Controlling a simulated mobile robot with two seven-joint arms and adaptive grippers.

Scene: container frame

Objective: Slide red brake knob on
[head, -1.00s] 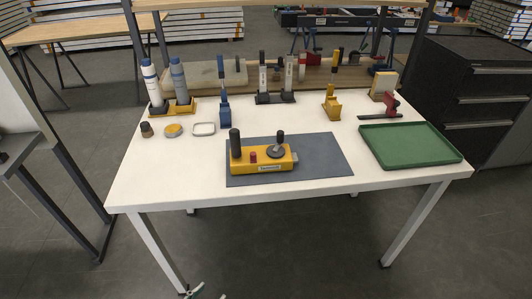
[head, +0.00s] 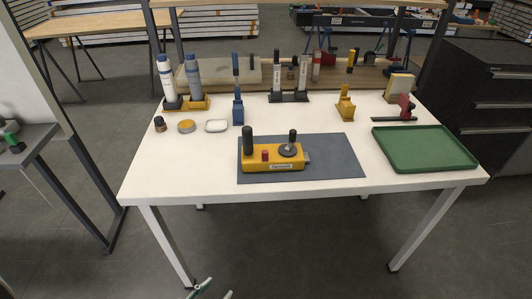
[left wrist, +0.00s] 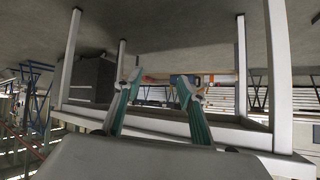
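A yellow block unit (head: 272,161) with a label on its front sits on the grey mat (head: 330,165). A small red knob (head: 265,155) shows low on its top, between a tall black grip and a dark disc with a black post. I cannot tell how the red knob is seated. My left gripper (head: 213,292) shows only partly at the bottom edge of the head view, below and in front of the table. Its two teal fingers stand apart with nothing between them in the left wrist view (left wrist: 158,88). My right gripper is out of view.
A green tray (head: 425,148) lies empty at the table's right. Bottles in a yellow holder (head: 186,103), small dishes, a blue stand (head: 238,110), a yellow stand (head: 346,107) and a red-topped tool (head: 405,108) stand behind. The white table (head: 200,171) is bare at front left.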

